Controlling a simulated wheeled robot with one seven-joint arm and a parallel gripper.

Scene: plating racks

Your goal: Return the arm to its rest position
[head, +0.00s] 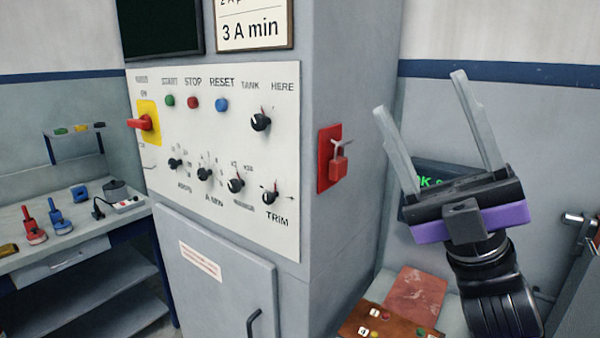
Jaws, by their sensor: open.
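My gripper (418,93) is at the right of the head view, raised, with its two long grey fingers pointing up and set wide apart. Nothing is between the fingers. Its black and purple body sits on my dark wrist, which comes up from the lower right. It stands in front of the right wall, to the right of the grey cabinet (345,60), with a visible gap to the cabinet's side in the picture. The gripper partly hides a dark display with green characters (428,181).
The cabinet front carries a control panel (215,150) with knobs and buttons. A red lockout box (331,158) with a padlock juts from its side. Below my gripper are a reddish plate (416,295) and a brown board (375,322). A workbench (75,240) with tools stands left.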

